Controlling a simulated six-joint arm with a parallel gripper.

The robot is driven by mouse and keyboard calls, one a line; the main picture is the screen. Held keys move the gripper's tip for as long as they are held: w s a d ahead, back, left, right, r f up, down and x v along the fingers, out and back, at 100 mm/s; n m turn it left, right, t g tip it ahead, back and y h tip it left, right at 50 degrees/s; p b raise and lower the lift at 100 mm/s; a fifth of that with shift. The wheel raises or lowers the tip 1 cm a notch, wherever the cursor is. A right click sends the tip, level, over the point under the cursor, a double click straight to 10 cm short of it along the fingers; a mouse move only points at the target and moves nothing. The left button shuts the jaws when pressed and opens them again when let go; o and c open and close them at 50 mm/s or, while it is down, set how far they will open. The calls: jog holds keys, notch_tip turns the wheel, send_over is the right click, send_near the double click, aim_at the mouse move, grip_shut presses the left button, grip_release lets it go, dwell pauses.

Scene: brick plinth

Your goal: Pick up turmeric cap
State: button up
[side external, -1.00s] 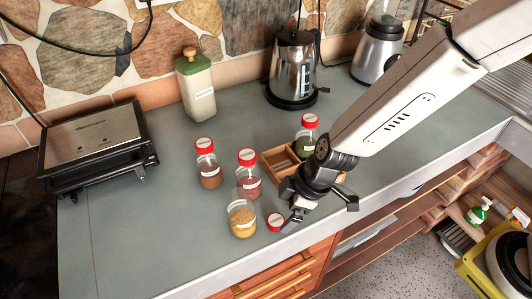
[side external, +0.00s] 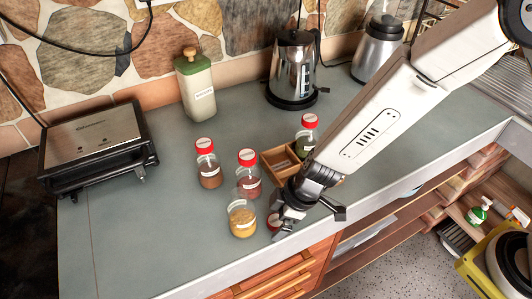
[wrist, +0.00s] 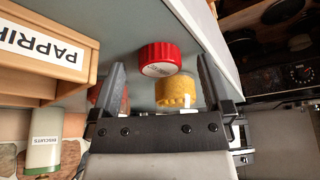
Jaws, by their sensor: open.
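The turmeric cap is a red, ribbed cap with a white label on top. In the wrist view the cap (wrist: 158,56) appears just ahead of and between my open fingers (wrist: 163,74), with nothing gripped. In the side view the cap (side external: 273,222) lies near the counter's front edge, partly hidden by my gripper (side external: 281,227), which is low over it. The open jar of yellow powder (side external: 242,218) stands upright just left of the cap; it also shows in the wrist view (wrist: 176,92).
Two red-capped jars (side external: 208,168) (side external: 249,180) stand left of my gripper. A wooden box (side external: 276,163) and a green jar (side external: 306,138) are behind it. The wrist view shows a PAPRIK label on the wood (wrist: 43,40). The counter's left front is clear.

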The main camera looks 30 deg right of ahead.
aim_at(276, 220)
jog(key=c, duration=1.3)
jog(key=shift+r, duration=0.2)
jog(key=shift+r, duration=4.8)
jog(key=shift+n, duration=0.4)
jog(key=a+r, duration=0.2)
jog(key=r, duration=0.1)
jog(key=w+a+r, duration=0.1)
jog(key=a+r, duration=0.1)
jog(key=r, duration=0.1)
jog(key=w+a+r, duration=0.1)
jog(key=a+r, duration=0.1)
jog(key=r, duration=0.1)
jog(key=shift+w+a+r, duration=0.2)
jog(key=shift+a+r, duration=0.05)
jog(key=shift+a, duration=0.05)
